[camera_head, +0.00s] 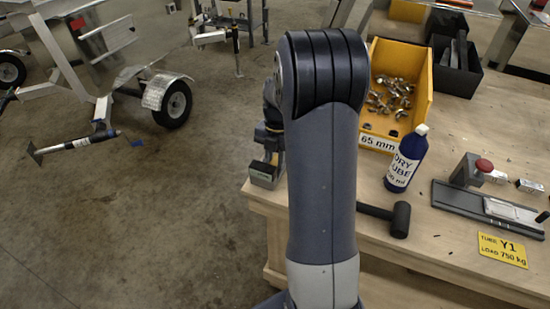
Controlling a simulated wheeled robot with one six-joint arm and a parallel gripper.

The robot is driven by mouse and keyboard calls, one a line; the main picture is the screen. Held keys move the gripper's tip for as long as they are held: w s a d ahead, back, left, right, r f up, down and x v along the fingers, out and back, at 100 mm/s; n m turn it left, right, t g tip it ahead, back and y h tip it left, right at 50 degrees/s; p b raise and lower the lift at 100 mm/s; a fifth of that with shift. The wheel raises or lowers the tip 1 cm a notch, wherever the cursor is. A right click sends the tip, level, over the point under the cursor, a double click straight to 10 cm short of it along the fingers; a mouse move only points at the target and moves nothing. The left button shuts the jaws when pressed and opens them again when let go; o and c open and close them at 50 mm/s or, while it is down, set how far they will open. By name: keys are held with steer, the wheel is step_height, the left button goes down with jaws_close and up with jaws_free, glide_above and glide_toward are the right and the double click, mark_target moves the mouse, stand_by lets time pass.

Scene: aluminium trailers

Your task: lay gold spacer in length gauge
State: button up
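No single gold spacer stands out. A yellow bin (421,100) marked "65 mm" holds several small, shiny, brownish-metal pieces (392,95), too small to tell apart. A dark grey fixture (470,206) with a red knob (484,166) and a pale inset plate lies at the right of the table; I cannot tell for sure that it is the length gauge. My own arm fills the middle of the view. The end of my arm shows only in part at its left, over the near-left table corner; its fingers and anything between them cannot be made out.
A blue bottle (407,160) stands upright before the bin, with a black mallet (398,219) nearer the edge. A yellow sign (502,250) lies at the front right. A black bin (457,70) stands behind. Trailers stand on the open floor at left.

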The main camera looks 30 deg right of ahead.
steer(key=o, duration=0.5)
steer(key=shift+c, duration=0.2)
step_height(320, 180, up, 12)
steer(key=d, duration=0.1)
steer(key=shift+w+r, duration=0.15)
steer(key=shift+w, duration=0.25)
